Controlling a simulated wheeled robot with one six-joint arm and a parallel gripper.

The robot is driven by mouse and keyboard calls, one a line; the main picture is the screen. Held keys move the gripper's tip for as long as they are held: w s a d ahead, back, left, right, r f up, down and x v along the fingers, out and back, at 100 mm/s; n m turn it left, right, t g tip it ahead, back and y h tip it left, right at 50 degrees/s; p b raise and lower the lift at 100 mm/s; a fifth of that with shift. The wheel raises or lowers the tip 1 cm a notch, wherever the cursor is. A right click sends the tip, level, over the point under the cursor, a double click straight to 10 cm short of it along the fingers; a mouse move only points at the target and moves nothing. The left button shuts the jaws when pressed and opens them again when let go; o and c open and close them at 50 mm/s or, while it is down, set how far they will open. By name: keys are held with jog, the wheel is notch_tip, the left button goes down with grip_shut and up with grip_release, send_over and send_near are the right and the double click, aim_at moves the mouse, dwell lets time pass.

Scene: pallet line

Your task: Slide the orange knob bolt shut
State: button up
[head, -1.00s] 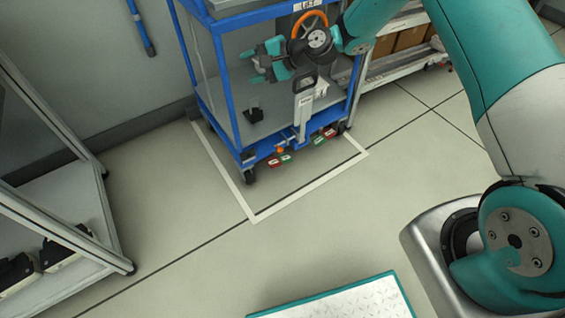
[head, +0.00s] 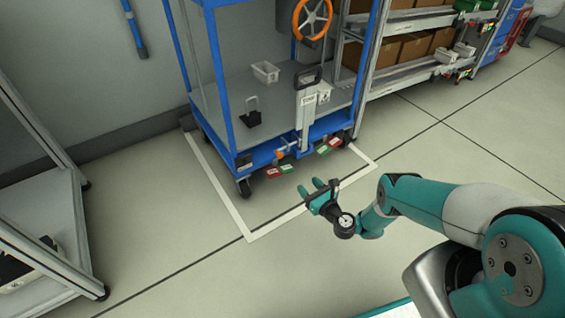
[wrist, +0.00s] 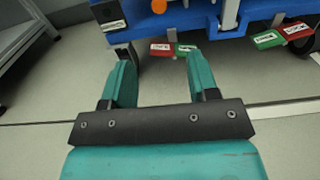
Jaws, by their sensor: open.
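The orange knob (head: 280,153) of the bolt sits low on the front of the blue cart (head: 262,158), above red and green tags. It also shows in the wrist view as an orange spot (wrist: 159,6) at the top edge, on the blue lower rail. The rest of the bolt is too small to make out, so I cannot tell its position. My gripper (head: 318,187) is open and empty, in front of the cart and apart from it. In the wrist view my gripper (wrist: 160,62) has its two teal fingers spread, pointing toward the rail below the knob.
A red tag (head: 272,171) and a green tag (head: 286,168) hang below the rail, with another pair to the right. A grey upright post (head: 304,115) stands right of the knob. A metal-framed rack (head: 45,200) stands left. The floor before the cart is clear.

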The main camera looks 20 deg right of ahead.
jog(key=b, duration=0.6)
send_near(281, 156)
jog(key=s, duration=0.2)
jog(key=b+x, duration=0.6)
jog(key=b, duration=0.1)
jog(key=b+x, duration=0.3)
jog(key=shift+w+d+f+b, duration=0.2)
jog(key=shift+w+b, duration=0.1)
jog(key=shift+w, duration=0.15)
jog(key=shift+w+a+r, duration=0.15)
jog(key=shift+w, duration=0.45)
